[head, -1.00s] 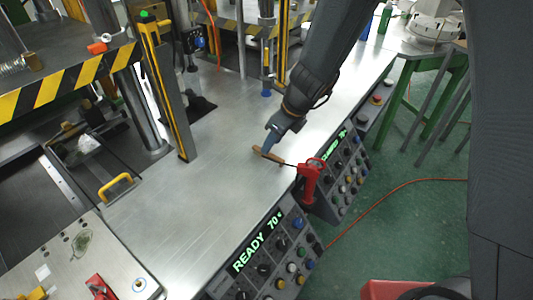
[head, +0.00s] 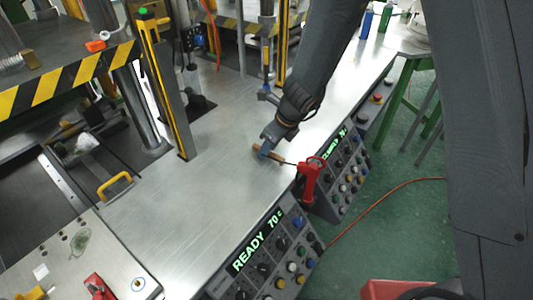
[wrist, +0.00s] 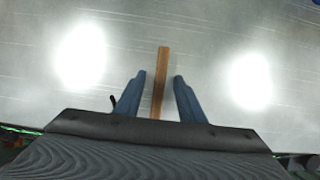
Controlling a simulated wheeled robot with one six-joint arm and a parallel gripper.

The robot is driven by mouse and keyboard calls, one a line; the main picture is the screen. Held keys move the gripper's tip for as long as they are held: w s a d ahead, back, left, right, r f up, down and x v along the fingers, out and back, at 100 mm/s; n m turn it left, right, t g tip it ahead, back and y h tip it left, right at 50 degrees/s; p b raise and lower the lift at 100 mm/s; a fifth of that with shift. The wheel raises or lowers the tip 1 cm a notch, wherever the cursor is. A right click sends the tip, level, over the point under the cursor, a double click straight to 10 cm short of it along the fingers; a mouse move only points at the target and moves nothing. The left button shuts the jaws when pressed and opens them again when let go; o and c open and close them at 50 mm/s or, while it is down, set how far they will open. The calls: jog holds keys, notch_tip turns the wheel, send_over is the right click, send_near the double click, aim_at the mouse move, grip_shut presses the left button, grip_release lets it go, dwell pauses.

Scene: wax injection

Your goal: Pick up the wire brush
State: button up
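The wire brush (head: 274,154) shows as a slim brown wooden bar lying on the metal worktop. In the wrist view the brush (wrist: 163,62) runs lengthwise between my two blue fingers, with a gap on each side. Its bristles cannot be made out. My gripper (wrist: 160,77) is open and the fingers straddle the brush without visible contact. In the head view my gripper (head: 265,150) is over the brush and hides part of it.
A red tool (head: 311,180) with a thin dark nozzle stands at the worktop's front edge, close to the brush. Control panels (head: 270,250) line that edge. A yellow-striped post (head: 168,90) rises at the left. The worktop (head: 190,210) to the front left is clear.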

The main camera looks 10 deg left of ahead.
jog(key=shift+f, duration=0.2)
grip_shut()
jog(key=shift+r, duration=0.1)
notch_tip(320, 180, up, 10)
jog(key=p, duration=0.2)
jog(key=shift+r+p, duration=0.2)
jog(key=shift+p, duration=0.15)
dwell(0.3)
